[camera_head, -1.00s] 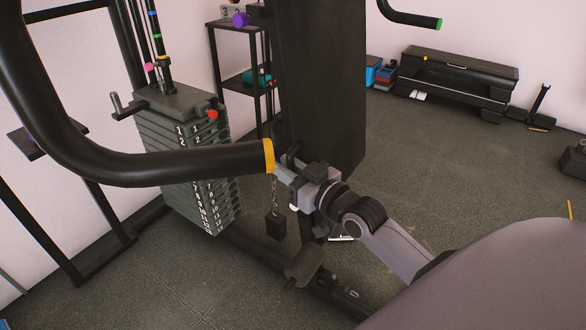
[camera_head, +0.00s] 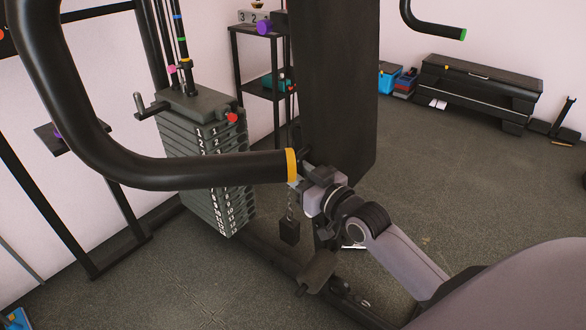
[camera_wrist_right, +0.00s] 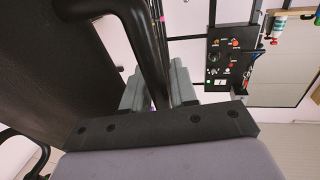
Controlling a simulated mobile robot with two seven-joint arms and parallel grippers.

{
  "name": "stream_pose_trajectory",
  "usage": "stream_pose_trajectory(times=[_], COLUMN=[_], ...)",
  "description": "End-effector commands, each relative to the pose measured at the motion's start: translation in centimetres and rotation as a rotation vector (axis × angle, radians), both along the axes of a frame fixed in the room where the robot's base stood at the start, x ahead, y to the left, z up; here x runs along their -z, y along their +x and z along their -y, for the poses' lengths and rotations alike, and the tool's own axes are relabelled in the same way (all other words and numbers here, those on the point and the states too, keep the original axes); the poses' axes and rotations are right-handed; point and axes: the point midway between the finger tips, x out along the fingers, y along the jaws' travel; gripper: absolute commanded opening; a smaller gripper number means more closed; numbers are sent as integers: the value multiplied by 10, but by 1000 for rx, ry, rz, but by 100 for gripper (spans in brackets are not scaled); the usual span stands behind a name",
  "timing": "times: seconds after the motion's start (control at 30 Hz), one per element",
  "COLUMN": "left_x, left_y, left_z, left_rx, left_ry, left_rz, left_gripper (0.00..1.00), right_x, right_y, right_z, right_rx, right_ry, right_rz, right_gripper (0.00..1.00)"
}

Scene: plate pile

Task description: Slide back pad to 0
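The tall black back pad (camera_head: 338,75) stands upright at the centre of the head view. It also seems to fill the left of the right wrist view (camera_wrist_right: 45,70). My right arm comes in from the lower right, and its gripper (camera_head: 308,172) is at the pad's lower left edge, close to the yellow-ringed end of a black handle bar (camera_head: 200,172). The fingertips are partly hidden by the bar end, so I cannot tell whether they touch the pad or are open. No position numbers for the pad are readable. My left gripper is not in view.
A numbered weight stack (camera_head: 218,150) stands left behind the bar. A black shelf (camera_head: 262,90) is at the back wall. A black bench (camera_head: 480,90) stands at the back right. The floor (camera_head: 470,185) right of the pad is clear.

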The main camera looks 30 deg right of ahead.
Motion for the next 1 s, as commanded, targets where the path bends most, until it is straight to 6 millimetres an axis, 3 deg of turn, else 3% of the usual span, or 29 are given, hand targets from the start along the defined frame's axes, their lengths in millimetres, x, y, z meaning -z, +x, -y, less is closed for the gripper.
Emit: stream_pose_trajectory(times=[0.5, 1.0], left_x=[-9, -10], left_y=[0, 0], left_z=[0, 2], left_rx=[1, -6], left_ry=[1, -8], left_rz=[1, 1], left_gripper=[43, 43], right_x=[0, 0], right_y=[-58, -64], right_z=[11, 12], right_rx=[-1, -1], right_ry=[0, -1], right_rz=[-2, 0], right_gripper=[27, 27])
